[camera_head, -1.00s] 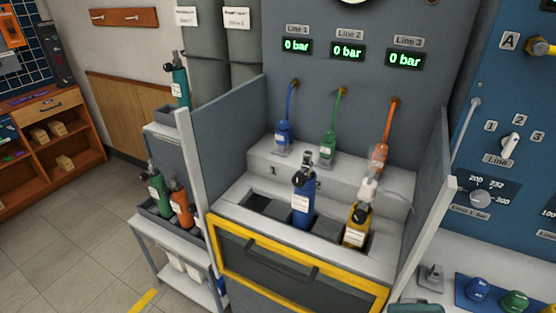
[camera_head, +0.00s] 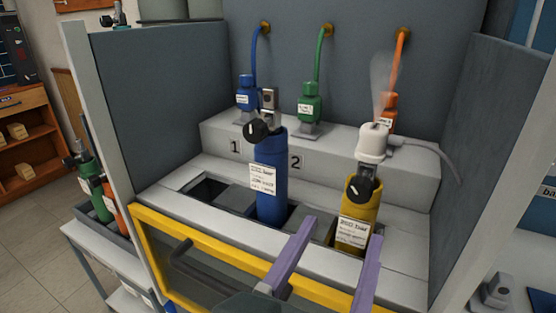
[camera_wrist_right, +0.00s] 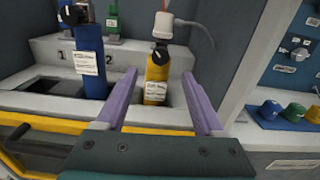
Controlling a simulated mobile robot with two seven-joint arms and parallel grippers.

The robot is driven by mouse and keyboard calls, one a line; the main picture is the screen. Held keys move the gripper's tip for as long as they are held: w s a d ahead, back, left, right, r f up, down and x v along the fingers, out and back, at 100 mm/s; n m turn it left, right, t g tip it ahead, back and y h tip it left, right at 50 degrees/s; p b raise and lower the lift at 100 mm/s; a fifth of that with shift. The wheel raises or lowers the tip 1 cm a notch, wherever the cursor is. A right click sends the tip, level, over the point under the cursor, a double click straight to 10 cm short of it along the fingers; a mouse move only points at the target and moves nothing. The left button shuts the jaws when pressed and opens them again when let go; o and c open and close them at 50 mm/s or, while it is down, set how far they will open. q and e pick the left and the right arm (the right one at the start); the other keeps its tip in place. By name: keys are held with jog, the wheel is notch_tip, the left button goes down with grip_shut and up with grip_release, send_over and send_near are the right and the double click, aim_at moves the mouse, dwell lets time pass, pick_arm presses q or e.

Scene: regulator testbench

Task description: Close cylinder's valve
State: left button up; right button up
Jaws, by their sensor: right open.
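A blue cylinder (camera_head: 270,178) with a black valve knob (camera_head: 257,131) stands in a bench slot near label 2. A yellow cylinder (camera_head: 354,219) with a black valve knob (camera_head: 363,187) stands to its right. A white fitting (camera_head: 373,142) sits on top of the yellow one, and a pale plume rises there. My right gripper (camera_head: 328,257) is open and empty, in front of and below the yellow cylinder. In the right wrist view the yellow cylinder (camera_wrist_right: 157,75) shows between and beyond the two purple fingers (camera_wrist_right: 160,95). My left gripper is not in view.
A yellow-framed front panel (camera_head: 205,248) with a dark handle (camera_head: 190,265) edges the bench. Grey side walls (camera_head: 160,105) flank it. Blue (camera_head: 247,95), green (camera_head: 309,102) and orange (camera_head: 391,108) hose connectors line the back. A grey cable (camera_head: 432,147) runs right from the white fitting.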

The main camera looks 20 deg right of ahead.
aim_at(357, 196)
jog(key=x, duration=0.8)
jog(key=shift+w+d, duration=0.2)
jog(key=shift+d, duration=0.15)
jog(key=shift+c, duration=0.3)
grip_shut()
